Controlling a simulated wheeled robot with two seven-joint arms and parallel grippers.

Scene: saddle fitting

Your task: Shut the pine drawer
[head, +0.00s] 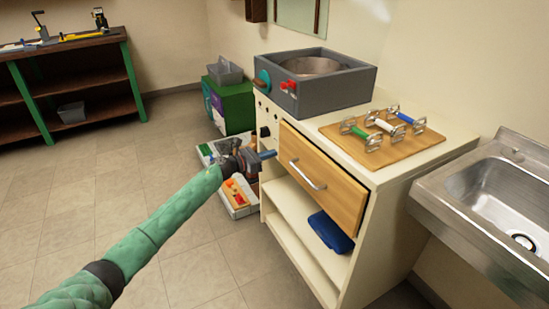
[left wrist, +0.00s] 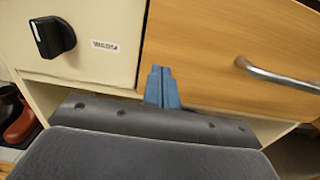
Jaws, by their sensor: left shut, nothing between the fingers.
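The pine drawer (head: 322,172) is in the cream cabinet under the worktop, with a silver bar handle (head: 307,176). Its front seems to stand slightly out from the cabinet; how far is hard to tell. My left gripper (head: 269,154) is at the drawer's left edge, its blue fingers together and empty. In the left wrist view, the fingers (left wrist: 162,85) point at the lower left corner of the drawer front (left wrist: 215,60), left of the handle (left wrist: 280,77). Whether they touch it I cannot tell. My right gripper is out of view.
A black knob (left wrist: 52,37) is on the cabinet panel left of the drawer. An open shelf below holds a blue folded cloth (head: 330,232). A steel sink (head: 470,200) stands at the right. Trays with items (head: 238,197) lie on the floor behind my gripper. Floor at left is clear.

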